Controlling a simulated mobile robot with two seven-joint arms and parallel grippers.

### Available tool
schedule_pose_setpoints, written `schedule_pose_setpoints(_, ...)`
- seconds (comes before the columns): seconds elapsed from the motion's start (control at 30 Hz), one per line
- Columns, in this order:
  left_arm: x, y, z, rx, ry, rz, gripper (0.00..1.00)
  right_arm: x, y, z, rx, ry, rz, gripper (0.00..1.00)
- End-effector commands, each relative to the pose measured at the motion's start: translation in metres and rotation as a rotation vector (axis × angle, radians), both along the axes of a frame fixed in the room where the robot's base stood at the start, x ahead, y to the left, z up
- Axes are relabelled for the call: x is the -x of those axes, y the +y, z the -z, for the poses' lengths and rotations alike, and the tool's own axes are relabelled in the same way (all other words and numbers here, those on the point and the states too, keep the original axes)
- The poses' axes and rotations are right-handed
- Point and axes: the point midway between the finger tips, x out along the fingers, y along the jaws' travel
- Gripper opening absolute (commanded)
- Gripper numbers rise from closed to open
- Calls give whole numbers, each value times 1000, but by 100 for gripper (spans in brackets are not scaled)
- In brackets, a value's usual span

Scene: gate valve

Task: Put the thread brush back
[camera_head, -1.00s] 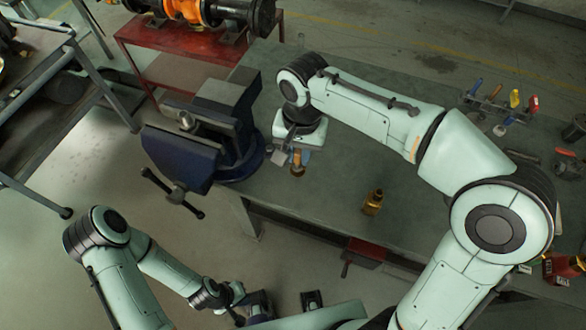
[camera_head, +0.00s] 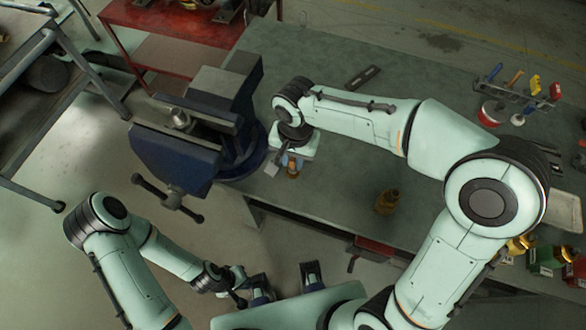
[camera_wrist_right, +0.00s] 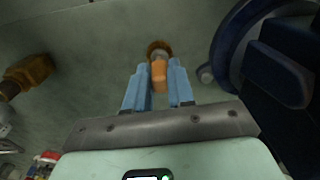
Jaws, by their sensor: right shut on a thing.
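The thread brush (camera_wrist_right: 159,72) has an orange handle and a round brown bristle end. My right gripper (camera_wrist_right: 160,75) is shut on its handle between blue fingers in the wrist view. In the head view the brush (camera_head: 292,170) shows only as a small orange-brown piece under my right gripper (camera_head: 291,160), by the bench's front edge and just right of the vise. My left gripper (camera_head: 287,281) is low in the head view, in front of the bench, with its fingers wide apart and nothing seen between them. A tool rack (camera_head: 530,112) with several coloured-handled tools stands on the bench at the back right.
A blue vise (camera_head: 180,150) sits on the bench's left end. A brass fitting (camera_head: 387,201) stands near the front edge. A red tin (camera_head: 490,114) is by the rack, and a flat dark bar (camera_head: 363,77) lies at the back. The bench (camera_head: 335,205) has clear middle space.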

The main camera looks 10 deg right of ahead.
Motion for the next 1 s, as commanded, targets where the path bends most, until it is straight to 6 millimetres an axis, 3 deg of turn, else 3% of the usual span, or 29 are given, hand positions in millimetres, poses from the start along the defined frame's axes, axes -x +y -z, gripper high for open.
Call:
schedule_pose_setpoints(0.47, 3, 0, 7, 0, 2, 0, 0, 0, 0, 57, 1, 2, 0, 0)
schedule_pose_setpoints(0.9, 4, 0, 12, 0, 4, 0, 0, 0, 0, 64, 0, 0, 0, 0)
schedule_pose_setpoints(0.93, 4, 0, 11, 0, 4, 0, 0, 0, 0, 63, 0, 0, 0, 33)
schedule_pose_setpoints(1.0, 4, 0, 10, 0, 4, 0, 0, 0, 0, 62, 0, 0, 0, 48)
